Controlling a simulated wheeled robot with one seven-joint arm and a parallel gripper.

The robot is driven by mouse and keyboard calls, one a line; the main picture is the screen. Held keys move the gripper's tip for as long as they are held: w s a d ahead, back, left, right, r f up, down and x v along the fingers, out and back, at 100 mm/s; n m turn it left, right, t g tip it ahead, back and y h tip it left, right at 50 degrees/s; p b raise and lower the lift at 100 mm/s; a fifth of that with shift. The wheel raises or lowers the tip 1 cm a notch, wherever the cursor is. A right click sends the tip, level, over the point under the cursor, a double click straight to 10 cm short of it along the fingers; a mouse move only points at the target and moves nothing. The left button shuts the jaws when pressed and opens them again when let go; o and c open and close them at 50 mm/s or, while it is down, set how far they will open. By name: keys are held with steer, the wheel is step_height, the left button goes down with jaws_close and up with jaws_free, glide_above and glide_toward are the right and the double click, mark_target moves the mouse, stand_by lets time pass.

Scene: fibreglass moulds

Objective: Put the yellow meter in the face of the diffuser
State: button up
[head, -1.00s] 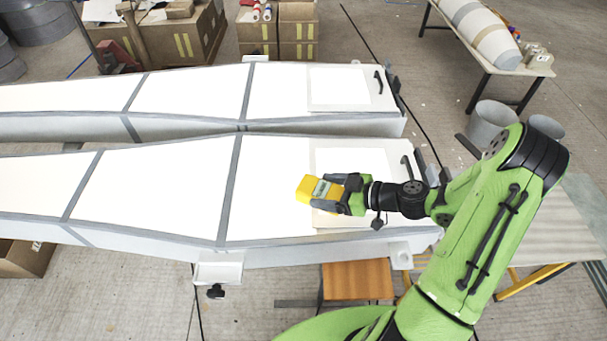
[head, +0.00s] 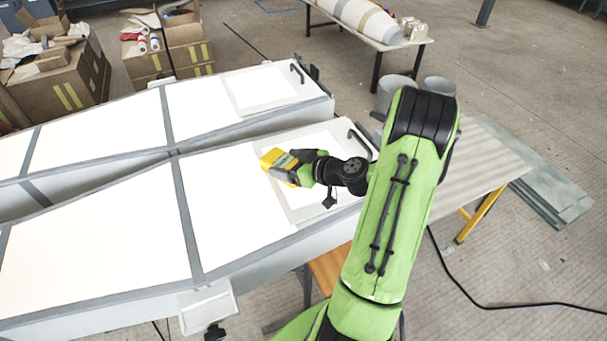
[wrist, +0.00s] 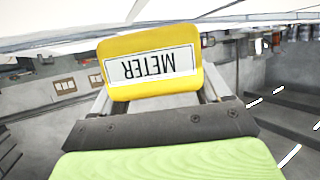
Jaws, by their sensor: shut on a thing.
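The yellow meter (head: 272,158) is held in my gripper (head: 292,165), above the near long white mould. In the wrist view the meter (wrist: 150,91) fills the space between the two fingers, and its white label reads METER upside down. My gripper is shut on it. I cannot tell which thing in view is the diffuser.
Two long white moulds with grey seams run side by side, the near one (head: 95,250) and the far one (head: 85,130). Each has a square panel and black handle at its right end. A wooden-topped table (head: 475,170) stands right; buckets (head: 395,92) are behind it.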

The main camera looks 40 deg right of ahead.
steer(key=s+d+r+m+h+b, duration=0.2)
steer(key=d+m+h+b, duration=0.1)
steer(key=d, duration=0.3)
steer(key=s+d+r+m+h+b, duration=0.2)
steer(key=s+d+h, duration=0.15)
steer(key=d, duration=0.25)
steer(key=shift+m, duration=0.3)
steer(key=f, duration=0.3)
steer(key=f+b, duration=0.1)
steer(key=f, duration=0.2)
steer(key=w+f, duration=0.1)
steer(key=f, duration=0.3)
steer(key=shift+d+b, duration=0.1)
steer(key=shift+b, duration=0.2)
steer(key=shift+f, duration=0.2)
steer(key=o, duration=1.1)
steer(key=shift+r, duration=0.1)
